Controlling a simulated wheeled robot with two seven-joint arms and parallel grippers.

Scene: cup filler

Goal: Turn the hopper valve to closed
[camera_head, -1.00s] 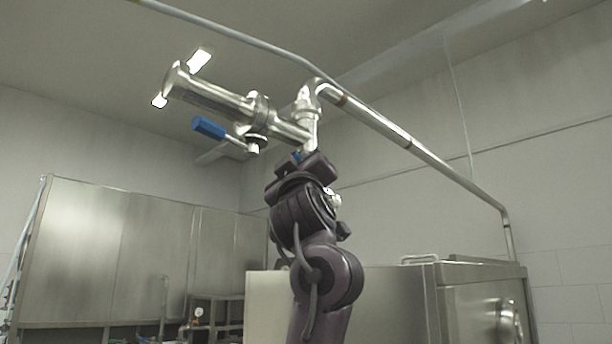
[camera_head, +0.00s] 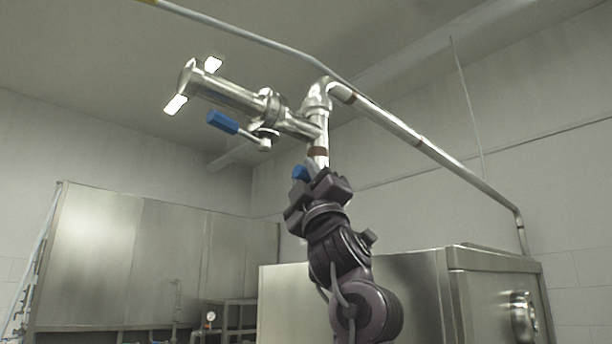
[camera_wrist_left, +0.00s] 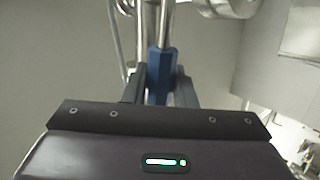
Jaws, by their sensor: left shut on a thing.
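A blue valve handle (camera_head: 300,172) shows beside the lower end of the vertical steel pipe (camera_head: 318,128). My left gripper (camera_head: 313,172) is at this handle, below the pipe elbow. In the left wrist view, the blue handle (camera_wrist_left: 158,75) stands upright between the two dark fingers of my left gripper (camera_wrist_left: 159,84), which is shut on it. The valve body behind the handle is mostly hidden. A second blue lever (camera_head: 223,122) sticks out to the left below the horizontal steel cylinder (camera_head: 228,92), free of my gripper. My right gripper is not in view.
A long thin pipe (camera_head: 430,150) slopes down to the right from the elbow. A steel cabinet (camera_head: 410,275) stands behind my arm, and steel panels (camera_head: 130,250) stand at the left. A small gauge (camera_head: 210,316) shows low down.

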